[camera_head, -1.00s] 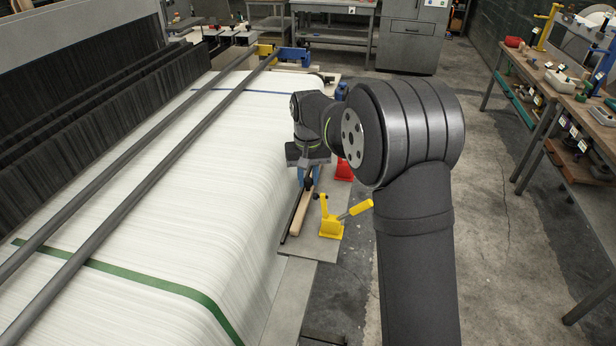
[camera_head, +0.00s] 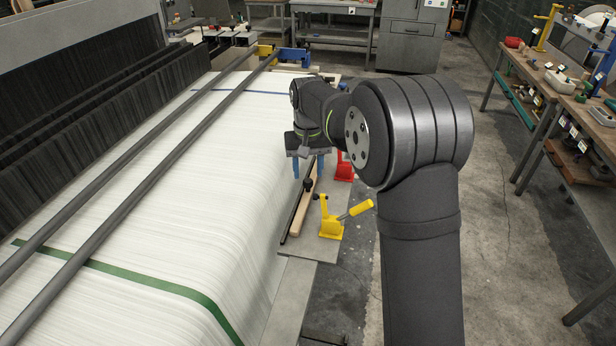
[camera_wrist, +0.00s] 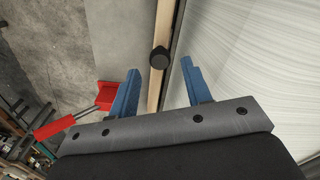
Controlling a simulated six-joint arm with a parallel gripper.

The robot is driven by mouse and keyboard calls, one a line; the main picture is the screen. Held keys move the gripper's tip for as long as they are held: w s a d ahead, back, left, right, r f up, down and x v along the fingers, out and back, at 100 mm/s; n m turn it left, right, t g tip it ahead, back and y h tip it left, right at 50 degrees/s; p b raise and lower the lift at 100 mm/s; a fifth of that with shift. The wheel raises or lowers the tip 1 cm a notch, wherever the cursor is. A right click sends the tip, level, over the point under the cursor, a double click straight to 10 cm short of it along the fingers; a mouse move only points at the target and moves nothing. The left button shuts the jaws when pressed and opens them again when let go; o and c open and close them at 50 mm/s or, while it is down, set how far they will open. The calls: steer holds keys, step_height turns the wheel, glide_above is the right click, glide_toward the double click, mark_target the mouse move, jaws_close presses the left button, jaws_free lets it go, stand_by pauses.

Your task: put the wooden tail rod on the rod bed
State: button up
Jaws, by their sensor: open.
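The wooden tail rod (camera_head: 305,207) is a pale bar lying lengthwise on the grey ledge beside the white warp sheet. It also shows in the wrist view (camera_wrist: 154,92), with a dark round knob (camera_wrist: 159,58) on it. A thin dark strip (camera_head: 290,218) runs close along its warp side. I cannot tell which surface is the rod bed, or how the rod is seated. My gripper (camera_head: 309,171) is open above the rod. Its blue fingers (camera_wrist: 160,68) stand apart on either side of the rod and knob, holding nothing. The rod's far part is hidden by my gripper.
A yellow toggle clamp (camera_head: 331,224) stands on the ledge's right side near the rod. A red clamp (camera_head: 343,172) stands further back, also in the wrist view (camera_wrist: 108,94). Two long dark bars (camera_head: 150,165) cross above the warp. Open floor lies to the right.

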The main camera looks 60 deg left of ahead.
mark_target(308, 181)
step_height(308, 181, up, 9)
stand_by(0.3)
steer(key=shift+f, duration=0.1)
step_height(308, 181, down, 12)
steer(key=shift+f, duration=0.25)
step_height(308, 181, up, 3)
steer(key=shift+f, duration=0.1)
steer(key=shift+r, duration=0.6)
steer(key=shift+f, duration=0.1)
